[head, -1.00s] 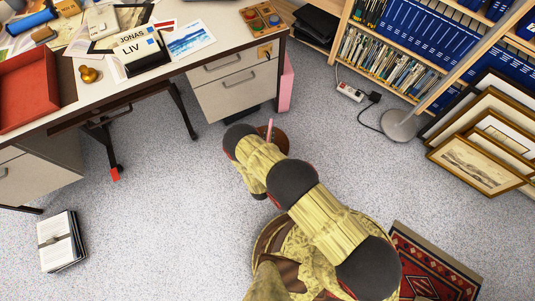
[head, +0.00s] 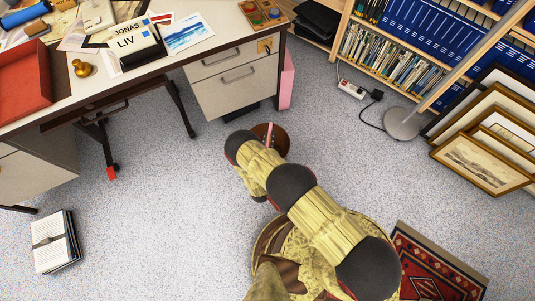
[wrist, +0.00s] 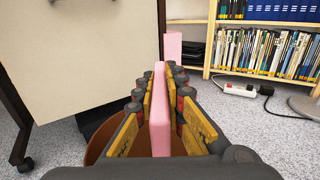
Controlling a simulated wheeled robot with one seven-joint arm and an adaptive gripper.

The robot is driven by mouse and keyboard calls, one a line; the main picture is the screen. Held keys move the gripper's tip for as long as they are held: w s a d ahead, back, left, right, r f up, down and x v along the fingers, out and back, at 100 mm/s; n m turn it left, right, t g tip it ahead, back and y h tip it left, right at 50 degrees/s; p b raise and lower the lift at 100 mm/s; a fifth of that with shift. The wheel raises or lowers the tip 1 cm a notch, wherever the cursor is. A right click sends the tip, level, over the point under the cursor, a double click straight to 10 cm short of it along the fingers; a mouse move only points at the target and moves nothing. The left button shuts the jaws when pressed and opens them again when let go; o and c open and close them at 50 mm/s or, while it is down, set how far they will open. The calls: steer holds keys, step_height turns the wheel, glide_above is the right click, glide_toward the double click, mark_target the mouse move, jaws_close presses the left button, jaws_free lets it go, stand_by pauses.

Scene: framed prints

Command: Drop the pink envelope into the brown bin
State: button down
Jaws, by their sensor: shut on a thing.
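My gripper (wrist: 155,115) is shut on the pink envelope (wrist: 159,100), which stands on edge between its yellow-padded fingers. In the head view a thin strip of the envelope (head: 270,132) shows beyond the end of my arm, which hides most of my gripper. The brown bin (head: 282,145) stands on the floor there, partly covered by my arm. In the wrist view the bin (wrist: 95,151) shows below and beside the fingers, and the envelope appears over it. The height between them is hard to judge.
The desk's drawer unit (head: 237,85) stands just beyond the bin, with a pink panel-like thing (head: 287,82) at its side. A bookshelf (head: 400,60), a lamp base (head: 401,123) and framed prints (head: 485,160) are at the right. Books (head: 55,242) lie on the floor at left.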

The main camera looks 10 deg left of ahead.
steer(key=c, duration=1.8)
jaws_free()
steer(key=shift+o, duration=0.2)
steer(key=shift+s, duration=0.1)
steer(key=s+d, duration=0.1)
steer(key=s, duration=1)
steer(key=shift+s, duration=0.35)
